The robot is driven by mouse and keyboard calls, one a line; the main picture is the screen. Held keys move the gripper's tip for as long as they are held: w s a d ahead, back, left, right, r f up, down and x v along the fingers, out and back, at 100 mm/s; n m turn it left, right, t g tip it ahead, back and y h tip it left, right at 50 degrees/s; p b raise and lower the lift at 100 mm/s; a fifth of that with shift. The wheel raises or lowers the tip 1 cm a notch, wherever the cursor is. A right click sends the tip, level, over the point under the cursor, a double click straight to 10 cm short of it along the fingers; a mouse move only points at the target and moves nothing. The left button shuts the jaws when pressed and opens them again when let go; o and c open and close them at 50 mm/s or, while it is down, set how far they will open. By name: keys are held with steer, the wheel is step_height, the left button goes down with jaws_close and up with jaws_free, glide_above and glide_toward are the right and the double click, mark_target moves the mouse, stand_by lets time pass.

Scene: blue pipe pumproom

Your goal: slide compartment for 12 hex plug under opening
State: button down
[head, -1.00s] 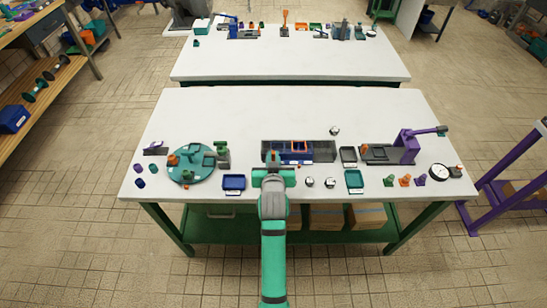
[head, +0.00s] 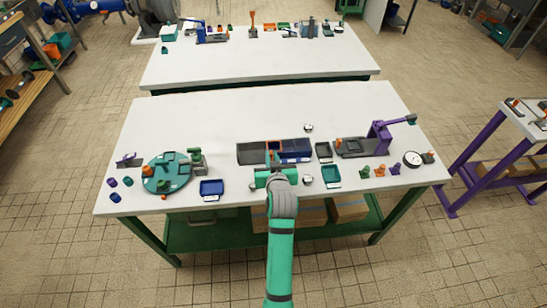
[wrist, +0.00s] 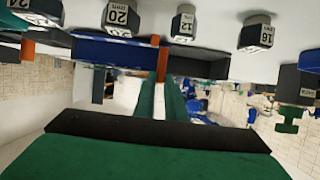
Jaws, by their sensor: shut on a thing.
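A long dark grey tray (head: 252,153) lies across the middle of the front table in the head view. A blue part (head: 296,147) sits at its right end, with an orange upright (head: 275,146) at the blue part's left. My gripper (head: 274,163) is at the tray's near side. In the wrist view my gripper (wrist: 160,84) is shut on an orange tab (wrist: 162,62) at the end of the blue part (wrist: 112,50). A block marked 12 (wrist: 183,24) shows beside blocks marked 20 (wrist: 120,18) and 16 (wrist: 256,34). The opening cannot be made out.
A blue tray (head: 211,189) and a green turntable (head: 165,172) are left of my gripper. The table behind the grey tray is mostly clear.

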steer(key=shift+w+d+r, duration=0.1)
steer(key=shift+d, duration=0.2)
steer(key=c, duration=1.8)
jaws_free()
steer(key=shift+a, duration=0.1)
steer(key=shift+s, duration=0.3)
steer(key=v, duration=1)
steer(key=shift+s, duration=0.15)
